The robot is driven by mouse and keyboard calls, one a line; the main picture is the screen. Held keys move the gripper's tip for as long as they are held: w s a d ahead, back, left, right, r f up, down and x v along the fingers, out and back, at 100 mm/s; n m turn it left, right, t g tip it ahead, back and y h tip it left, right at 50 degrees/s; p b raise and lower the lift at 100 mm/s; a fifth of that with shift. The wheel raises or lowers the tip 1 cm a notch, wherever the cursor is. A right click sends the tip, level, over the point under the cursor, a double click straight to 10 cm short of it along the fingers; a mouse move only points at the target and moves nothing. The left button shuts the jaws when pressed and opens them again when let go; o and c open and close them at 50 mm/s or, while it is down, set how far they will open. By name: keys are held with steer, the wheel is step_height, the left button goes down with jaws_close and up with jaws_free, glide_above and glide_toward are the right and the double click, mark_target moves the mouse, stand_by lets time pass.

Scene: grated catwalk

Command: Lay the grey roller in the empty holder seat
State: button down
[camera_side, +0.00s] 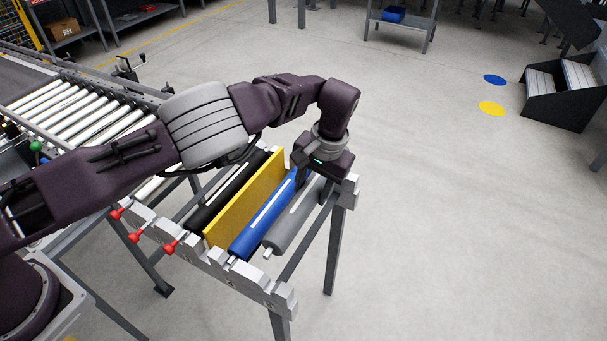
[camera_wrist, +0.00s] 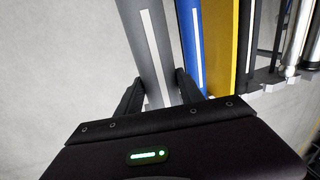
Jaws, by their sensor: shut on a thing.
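The grey roller (camera_side: 292,228), with a pale stripe, lies alongside the blue roller (camera_side: 262,220), on its right in the side view. My gripper (camera_side: 318,168) is at the far end of the grey roller. In the wrist view my gripper's fingers (camera_wrist: 158,92) are on either side of the grey roller (camera_wrist: 145,35), shut on it. The holder has a notched near rail (camera_side: 215,262) and a far rail (camera_side: 350,190). The grey roller's near shaft end shows clear of the near rail in the picture; its height over the seats is unclear. My gripper hides its far end.
A yellow divider plate (camera_side: 245,200) stands left of the blue roller, with a black roller (camera_side: 225,193) beyond it. Red-tipped parts (camera_side: 135,237) stick out at the rack's front left. A roller conveyor (camera_side: 70,110) stands at left. The floor to the right is open.

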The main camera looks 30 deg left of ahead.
step_height(320, 180, down, 8)
steer(key=shift+r, duration=0.15)
stand_by(0.4)
stand_by(1.3)
steer(key=shift+f, duration=2.2)
steer(key=c, duration=0.7)
jaws_free()
steer(key=shift+o, duration=0.2)
steer(key=o, duration=0.4)
steer(key=shift+a, duration=0.1)
